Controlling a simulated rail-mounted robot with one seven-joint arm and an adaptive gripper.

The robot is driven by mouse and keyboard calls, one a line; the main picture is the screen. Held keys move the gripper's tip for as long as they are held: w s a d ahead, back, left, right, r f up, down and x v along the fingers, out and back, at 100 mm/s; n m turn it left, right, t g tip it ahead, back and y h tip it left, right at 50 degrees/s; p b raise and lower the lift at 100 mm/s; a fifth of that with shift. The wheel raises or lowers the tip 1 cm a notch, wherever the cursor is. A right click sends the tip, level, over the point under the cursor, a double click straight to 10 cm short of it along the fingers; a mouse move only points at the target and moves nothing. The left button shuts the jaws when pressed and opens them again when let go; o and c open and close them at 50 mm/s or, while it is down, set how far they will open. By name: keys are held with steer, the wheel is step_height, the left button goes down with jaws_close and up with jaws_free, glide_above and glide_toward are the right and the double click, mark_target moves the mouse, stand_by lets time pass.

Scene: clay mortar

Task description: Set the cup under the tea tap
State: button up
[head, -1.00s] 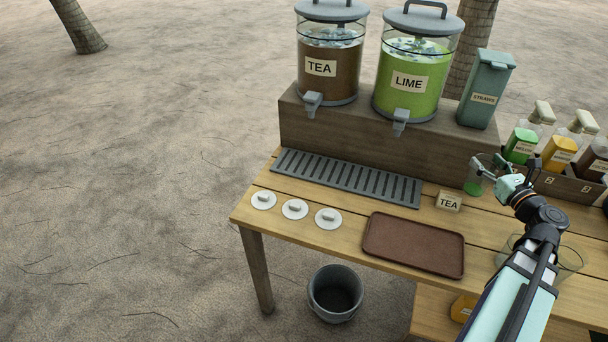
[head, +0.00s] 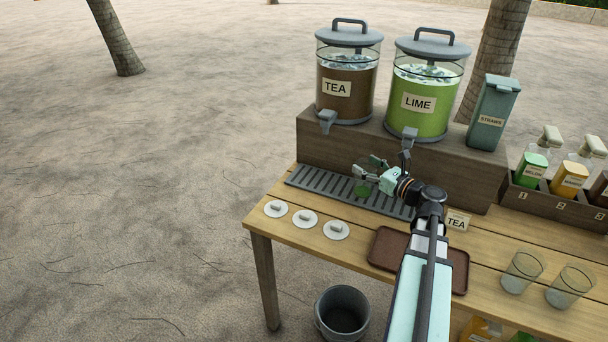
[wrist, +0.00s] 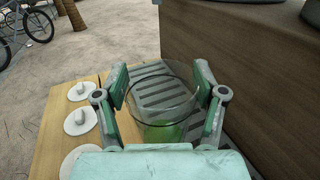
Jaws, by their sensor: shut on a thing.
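My gripper (head: 372,174) is shut on a clear cup (wrist: 160,108) with a little green liquid in its bottom. In the head view the cup is small and partly hidden by my gripper; its green content shows above the drip tray (head: 316,187). I cannot tell whether the cup touches the tray. The tea dispenser (head: 346,95) with brown tea stands on a wooden riser at the back. Its tea tap (head: 327,120) is to the left of and above my gripper. The lime dispenser (head: 420,110) stands to its right, its tap (head: 408,137) nearer above my gripper.
Several round white lids (head: 306,219) lie left of a brown tray (head: 388,247), which my arm partly covers. A TEA sign (head: 457,221) and two clear cups (head: 521,272) are at right. The wooden riser (head: 450,172) walls the back. A bucket (head: 342,314) stands on the sand.

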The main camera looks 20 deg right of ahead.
steer(key=f+x, duration=0.1)
steer(key=x, duration=0.7)
steer(key=f+p+x, duration=0.1)
steer(key=f+x, duration=0.1)
steer(key=x, duration=0.7)
steer(key=shift+w+a+f, duration=0.2)
steer(key=shift+w+f, duration=0.05)
steer(key=shift+f, duration=0.05)
steer(key=shift+f, duration=0.2)
steer(key=o, duration=1.1)
